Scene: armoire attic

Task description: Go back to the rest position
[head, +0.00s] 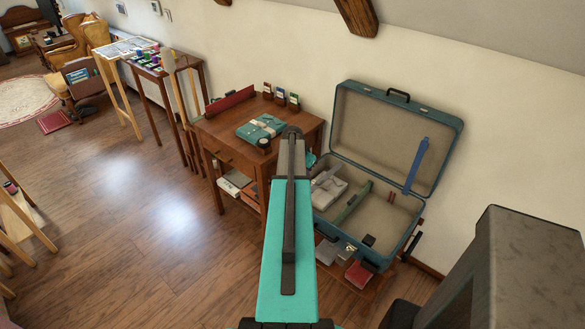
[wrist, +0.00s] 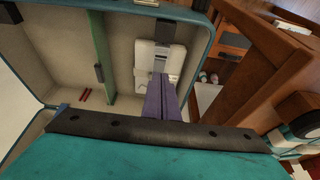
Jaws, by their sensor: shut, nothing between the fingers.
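My gripper (wrist: 164,98) shows in the wrist view as two dark purple fingers pressed together with nothing between them. It is over the open teal suitcase (wrist: 36,68), close to the white item inside; I cannot tell whether it touches. In the head view my teal arm reaches forward between the wooden table and the suitcase (head: 345,236), and hides the gripper.
The suitcase holds a green divider (head: 352,202) and a white item (head: 329,190); a blue strip (head: 416,165) leans at its lid. The wooden table (head: 228,145) bears a teal bundle (head: 258,129) and a red box (head: 230,100).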

